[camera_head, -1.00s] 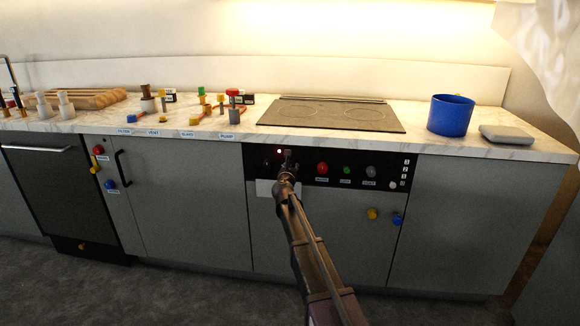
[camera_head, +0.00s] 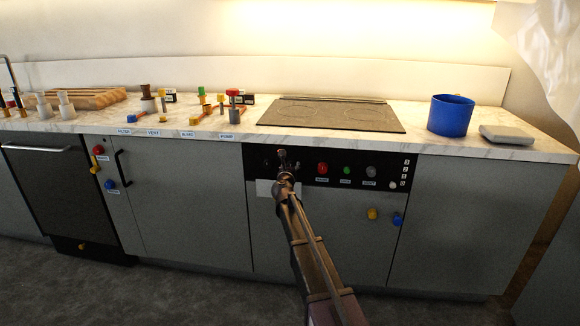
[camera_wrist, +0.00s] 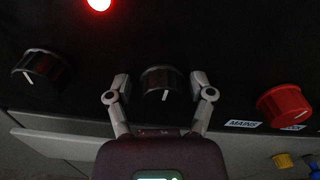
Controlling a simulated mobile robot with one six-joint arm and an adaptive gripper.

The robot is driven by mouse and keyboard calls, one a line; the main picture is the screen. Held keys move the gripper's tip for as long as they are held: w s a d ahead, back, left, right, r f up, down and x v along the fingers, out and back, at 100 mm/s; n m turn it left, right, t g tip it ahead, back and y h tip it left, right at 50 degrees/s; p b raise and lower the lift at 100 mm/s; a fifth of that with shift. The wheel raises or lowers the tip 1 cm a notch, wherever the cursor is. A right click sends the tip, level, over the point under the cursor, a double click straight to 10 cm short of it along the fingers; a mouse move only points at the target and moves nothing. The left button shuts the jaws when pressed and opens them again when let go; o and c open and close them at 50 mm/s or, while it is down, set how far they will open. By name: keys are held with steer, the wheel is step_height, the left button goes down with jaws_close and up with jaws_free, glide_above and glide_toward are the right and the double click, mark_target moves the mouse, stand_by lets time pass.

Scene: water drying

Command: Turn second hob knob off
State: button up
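The black hob knob (camera_wrist: 163,84) with a white pointer line sits between my gripper's fingers in the wrist view; its line points roughly down in that picture. My gripper (camera_wrist: 160,90) is open around it, one finger on each side, with small gaps seeming to show. Another black knob (camera_wrist: 42,68) is to the left, its line tilted. A red lamp (camera_wrist: 98,4) glows above. In the head view my gripper (camera_head: 287,160) is at the black control panel (camera_head: 310,181) and hides the knob.
Right of my gripper are a red knob (camera_wrist: 285,105) beside a "MAINS" label, then a green button (camera_head: 346,170) and a grey knob (camera_head: 371,172). Yellow (camera_head: 372,214) and blue (camera_head: 397,219) knobs are lower. The hob (camera_head: 330,115) lies above the panel.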

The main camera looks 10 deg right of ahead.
steer(key=shift+s, duration=0.15)
steer(key=v, duration=1.2)
stand_by(0.3)
steer(key=s+d+f+m+g+h, duration=0.1)
steer(key=s+d+f+m+g, duration=0.5)
steer(key=m, duration=0.4)
steer(key=s+d+f+m+g+h, duration=0.1)
steer(key=s+d+f+m+g, duration=0.25)
steer(key=s+m, duration=0.6)
steer(key=s+a+f+m+g+y, duration=0.3)
steer(key=s+f+m+g+y, duration=0.1)
steer(key=s+m, duration=0.5)
steer(key=s+a+f+m+g+y, duration=0.35)
steer(key=s+m, duration=0.35)
steer(key=s, duration=0.4)
step_height(320, 180, up, 29)
steer(key=p, duration=3.1)
steer(key=shift+w+r, duration=0.25)
